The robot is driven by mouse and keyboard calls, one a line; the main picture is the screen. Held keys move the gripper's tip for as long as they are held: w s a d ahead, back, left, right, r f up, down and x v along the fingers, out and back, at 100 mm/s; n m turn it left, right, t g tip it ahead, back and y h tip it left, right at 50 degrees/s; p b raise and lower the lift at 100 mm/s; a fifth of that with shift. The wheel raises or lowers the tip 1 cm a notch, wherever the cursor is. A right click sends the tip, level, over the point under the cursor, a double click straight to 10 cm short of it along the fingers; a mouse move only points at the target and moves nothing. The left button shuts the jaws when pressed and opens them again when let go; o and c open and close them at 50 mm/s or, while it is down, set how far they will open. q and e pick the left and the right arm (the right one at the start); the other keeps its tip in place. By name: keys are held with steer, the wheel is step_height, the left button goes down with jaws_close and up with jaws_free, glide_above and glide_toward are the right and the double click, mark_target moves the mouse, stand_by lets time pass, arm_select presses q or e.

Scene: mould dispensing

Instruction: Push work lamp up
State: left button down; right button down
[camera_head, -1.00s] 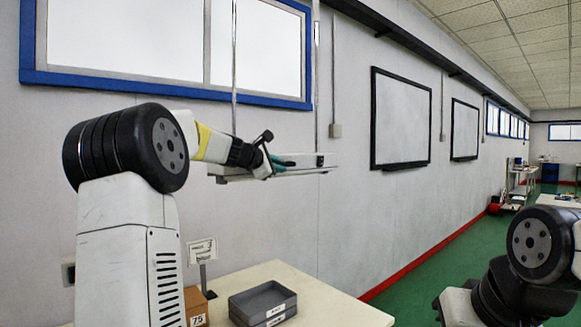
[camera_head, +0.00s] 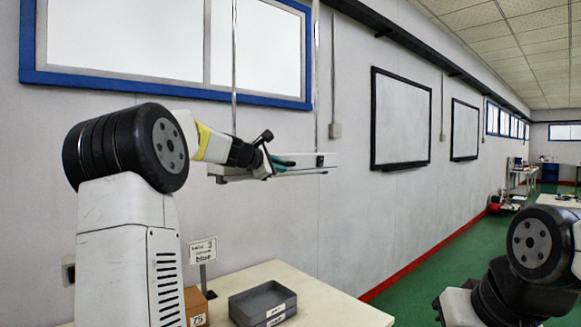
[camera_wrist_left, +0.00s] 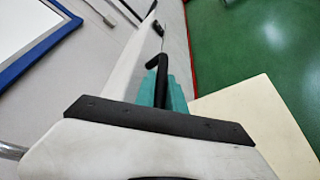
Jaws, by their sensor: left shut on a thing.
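The work lamp (camera_head: 312,161) is a long light-grey bar hung level from two thin rods in front of the wall, above the table. My left gripper (camera_head: 277,164) is at the middle of the lamp and is shut on it, with teal fingertips against its near side. The exact contact is partly hidden. My right gripper is not in view; only part of my right arm shows at the lower right.
Below is a cream table (camera_head: 335,306) with stacked grey trays (camera_head: 263,302), a cardboard box (camera_head: 196,308) and a small sign (camera_head: 202,251). A blue-framed window (camera_head: 150,45) is behind the rods. Green floor (camera_head: 425,270) is open to the right.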

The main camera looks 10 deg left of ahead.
arm_select(q)
step_height(320, 180, up, 14)
steer(key=shift+r, duration=0.15)
stand_by(0.4)
steer(key=shift+s, duration=0.1)
steer(key=c, duration=1.4)
jaws_free()
steer(key=v, duration=0.7)
steer(key=shift+s, duration=0.3)
steer(key=shift+a, duration=0.1)
